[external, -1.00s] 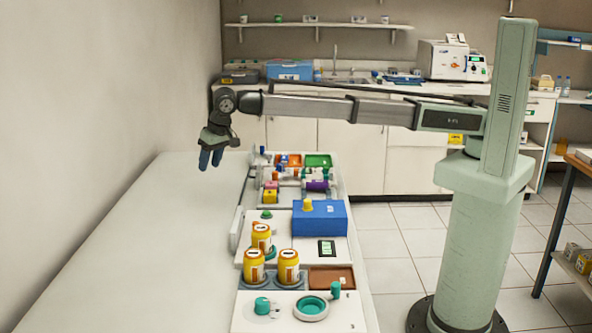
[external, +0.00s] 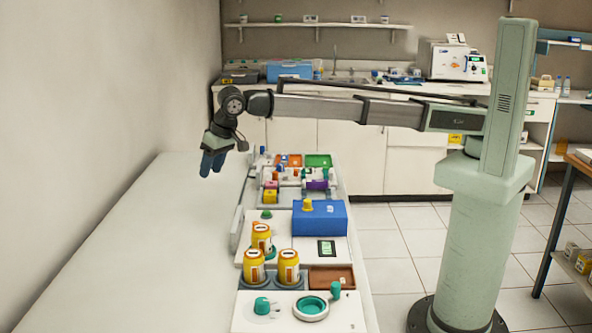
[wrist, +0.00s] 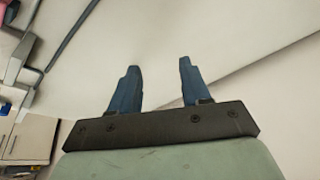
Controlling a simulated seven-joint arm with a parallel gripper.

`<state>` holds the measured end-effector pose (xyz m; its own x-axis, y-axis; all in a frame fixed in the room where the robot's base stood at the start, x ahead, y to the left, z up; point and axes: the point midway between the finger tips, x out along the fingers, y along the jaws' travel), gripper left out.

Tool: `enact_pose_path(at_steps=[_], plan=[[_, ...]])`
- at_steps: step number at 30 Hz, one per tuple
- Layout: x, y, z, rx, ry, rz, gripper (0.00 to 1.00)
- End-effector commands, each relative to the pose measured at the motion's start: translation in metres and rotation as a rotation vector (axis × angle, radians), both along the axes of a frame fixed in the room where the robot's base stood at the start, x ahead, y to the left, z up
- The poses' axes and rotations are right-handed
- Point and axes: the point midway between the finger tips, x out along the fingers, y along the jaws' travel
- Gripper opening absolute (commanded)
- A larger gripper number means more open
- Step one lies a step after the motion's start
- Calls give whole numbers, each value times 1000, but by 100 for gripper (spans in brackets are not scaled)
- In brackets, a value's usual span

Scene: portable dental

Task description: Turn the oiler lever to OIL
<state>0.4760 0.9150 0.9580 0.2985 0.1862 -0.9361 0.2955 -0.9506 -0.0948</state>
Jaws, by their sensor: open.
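My gripper (external: 212,163) hangs in the air at the upper left of the external view, above the far end of the pale bench (external: 150,240). It is left of the white equipment panels and apart from them. In the wrist view its two blue fingers (wrist: 158,66) are spread, with nothing between them. I cannot pick out the oiler lever or an OIL mark for sure. Small fittings that turn up on the panels are a yellow knob (external: 307,205) by the blue box, a teal knob (external: 262,305) at the front left and a teal post (external: 335,290).
Several orange-yellow jars (external: 288,266) stand mid-panel. A blue box (external: 322,218) is behind them. Small coloured parts (external: 270,190) and a green tray (external: 318,160) lie farther back. A wall closes the left side. The left part of the bench is bare.

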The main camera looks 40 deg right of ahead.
Motion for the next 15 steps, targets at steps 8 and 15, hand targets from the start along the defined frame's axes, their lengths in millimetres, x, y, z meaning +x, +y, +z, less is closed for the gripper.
enact_pose_path(at_steps=[8, 15], plan=[[-111, 47, 40, 30, 30, 114, 47], [-178, 39, 60, -57, 188, 97, 47]])
